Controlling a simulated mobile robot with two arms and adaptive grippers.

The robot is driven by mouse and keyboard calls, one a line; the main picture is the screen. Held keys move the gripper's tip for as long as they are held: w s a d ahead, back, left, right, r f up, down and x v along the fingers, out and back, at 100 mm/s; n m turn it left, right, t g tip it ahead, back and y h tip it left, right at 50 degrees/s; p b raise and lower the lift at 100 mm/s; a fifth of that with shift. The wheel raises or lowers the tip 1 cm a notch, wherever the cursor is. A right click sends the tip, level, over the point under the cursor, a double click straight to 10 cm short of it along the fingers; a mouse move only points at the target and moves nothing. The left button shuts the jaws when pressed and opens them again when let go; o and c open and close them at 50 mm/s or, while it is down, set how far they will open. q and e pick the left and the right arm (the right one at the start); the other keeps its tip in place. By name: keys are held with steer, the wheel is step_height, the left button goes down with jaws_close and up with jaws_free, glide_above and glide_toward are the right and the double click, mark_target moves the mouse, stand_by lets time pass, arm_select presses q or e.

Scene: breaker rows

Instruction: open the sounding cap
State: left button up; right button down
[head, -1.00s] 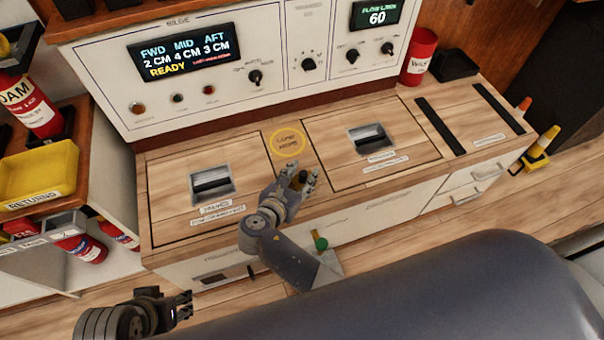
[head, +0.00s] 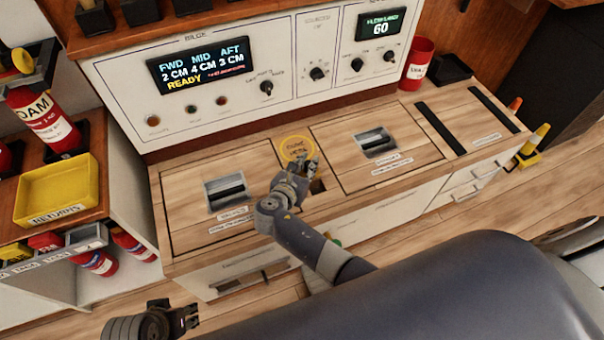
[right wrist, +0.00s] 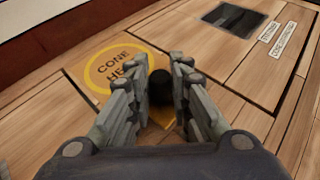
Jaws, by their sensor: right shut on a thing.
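A bit of yellow shows below the knob. The fingers hide most of the knob in the head view, and I cannot tell whether it is seated or lifted. My left gripper (head: 188,318) is low at the left, away from the counter; its finger gap is unclear.
Two hatches with recessed handles (head: 226,192) (head: 376,143) flank the disc. A control panel (head: 205,70) rises behind. A red bin (head: 417,64) stands at the back right, a yellow tray (head: 57,190) at the left.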

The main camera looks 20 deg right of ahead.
steer(key=shift+w, duration=0.5)
steer(key=c, duration=1.5)
jaws_free()
steer(key=shift+o, duration=0.2)
steer(key=v, duration=1.2)
